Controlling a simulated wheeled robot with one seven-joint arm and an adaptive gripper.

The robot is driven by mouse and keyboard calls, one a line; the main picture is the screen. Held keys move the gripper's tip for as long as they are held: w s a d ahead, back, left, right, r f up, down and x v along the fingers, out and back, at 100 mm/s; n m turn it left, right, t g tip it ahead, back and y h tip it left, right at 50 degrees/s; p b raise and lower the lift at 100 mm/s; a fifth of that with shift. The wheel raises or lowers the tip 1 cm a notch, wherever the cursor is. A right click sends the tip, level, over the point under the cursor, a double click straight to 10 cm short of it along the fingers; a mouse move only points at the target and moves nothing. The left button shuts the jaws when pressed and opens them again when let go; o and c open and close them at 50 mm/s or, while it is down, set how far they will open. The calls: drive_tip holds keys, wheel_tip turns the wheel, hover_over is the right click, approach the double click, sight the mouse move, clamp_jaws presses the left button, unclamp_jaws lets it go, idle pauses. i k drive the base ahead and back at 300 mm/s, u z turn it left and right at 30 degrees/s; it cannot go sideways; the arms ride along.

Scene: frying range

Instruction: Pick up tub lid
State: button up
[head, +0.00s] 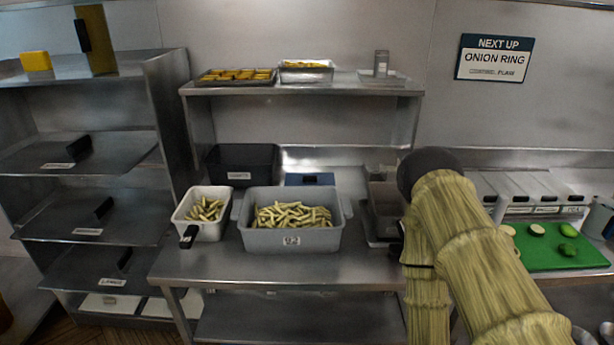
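I cannot pick out the tub lid for certain. A flat blue piece with a dark grip (310,179) shows behind the grey tub on the steel table and may be a lid; its lower part is hidden by the tub. My arm, in a straw-coloured cover, rises at the right and bends down again in front of the table's right end. My gripper is not visible.
A white container (202,228) of sticks stands left of the tub, a black bin (242,166) behind. Dark pans (384,208) are partly hidden by my arm. A shelf (340,89) overhangs the table. A green board (560,250) lies right. The table's front strip is clear.

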sight(292, 178)
drive_tip(key=u, duration=0.2)
drive_tip(key=k, duration=0.9)
drive_tip(key=u, duration=1.15)
drive_tip(key=i, duration=1.9)
drive_tip(key=z, duration=1.4)
drive_tip(key=i, duration=0.8)
drive_tip(key=z, duration=0.85)
